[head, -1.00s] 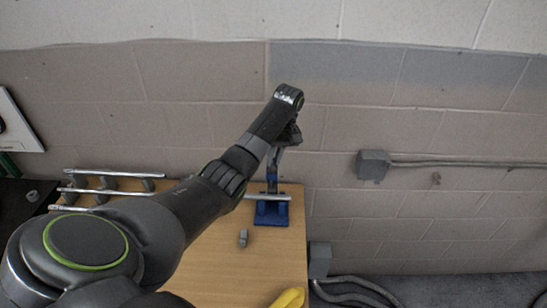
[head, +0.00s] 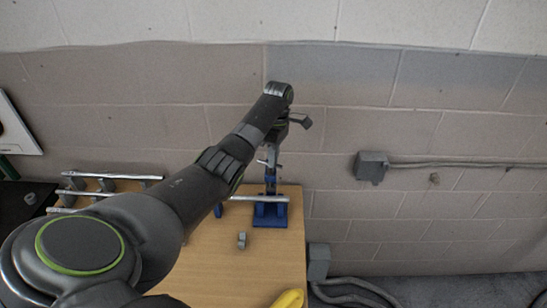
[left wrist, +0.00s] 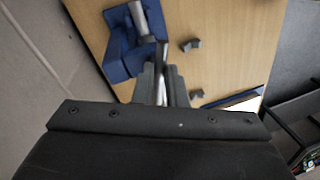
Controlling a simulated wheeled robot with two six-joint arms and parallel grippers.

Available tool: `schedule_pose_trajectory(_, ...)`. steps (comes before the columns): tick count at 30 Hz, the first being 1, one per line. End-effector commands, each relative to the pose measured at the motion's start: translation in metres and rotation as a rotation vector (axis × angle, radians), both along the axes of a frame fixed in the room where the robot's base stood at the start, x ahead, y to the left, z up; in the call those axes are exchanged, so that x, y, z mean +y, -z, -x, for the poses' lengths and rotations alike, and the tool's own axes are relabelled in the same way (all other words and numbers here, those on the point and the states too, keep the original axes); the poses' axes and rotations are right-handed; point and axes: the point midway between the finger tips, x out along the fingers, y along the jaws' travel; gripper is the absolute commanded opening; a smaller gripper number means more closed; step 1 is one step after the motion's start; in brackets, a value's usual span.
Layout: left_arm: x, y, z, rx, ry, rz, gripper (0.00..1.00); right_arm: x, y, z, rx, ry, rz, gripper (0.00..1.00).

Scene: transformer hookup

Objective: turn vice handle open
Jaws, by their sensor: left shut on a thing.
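The blue vice (head: 271,213) stands at the far right corner of the wooden table, and a silver rod (head: 240,198) lies across it. The vice also shows at the top of the left wrist view (left wrist: 118,52). My left gripper (left wrist: 161,88) is shut on the thin metal vice handle (left wrist: 162,56) beside the blue body. In the head view my left arm reaches over the table, and its wrist is above the vice. The wrist largely hides the handle there. My right gripper is not in view.
A small grey clip (head: 242,240) lies on the table in front of the vice. Several silver rods (head: 112,176) rest on supports at the left. A yellow object (head: 288,299) is at the near edge. A grey wall box (head: 371,167) and block wall are behind.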

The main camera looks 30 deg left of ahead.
Motion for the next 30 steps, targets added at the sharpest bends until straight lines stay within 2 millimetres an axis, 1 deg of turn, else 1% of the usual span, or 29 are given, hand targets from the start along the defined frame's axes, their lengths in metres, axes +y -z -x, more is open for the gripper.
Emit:
schedule_pose_trajectory(3,0.0011,0.0016,0.0008,0.004,-0.072,0.000,0.00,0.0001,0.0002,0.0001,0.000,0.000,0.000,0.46)
schedule_pose_trajectory(10,0.0017,0.0016,0.0003,0.004,-0.161,-0.001,0.00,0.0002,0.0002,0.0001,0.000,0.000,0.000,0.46)
schedule_pose_trajectory(18,0.0019,0.0018,0.0000,0.004,-0.194,-0.001,0.00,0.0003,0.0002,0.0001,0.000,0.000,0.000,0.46)
schedule_pose_trajectory(28,0.0020,0.0020,0.0003,0.004,-0.194,-0.001,0.00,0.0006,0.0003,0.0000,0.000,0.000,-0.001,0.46)
schedule_pose_trajectory(29,0.0020,0.0020,0.0003,0.005,-0.193,-0.002,0.16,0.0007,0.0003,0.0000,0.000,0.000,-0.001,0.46)
schedule_pose_trajectory(30,0.0019,0.0018,0.0001,0.004,-0.193,-0.001,0.21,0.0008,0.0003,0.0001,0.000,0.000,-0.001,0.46)
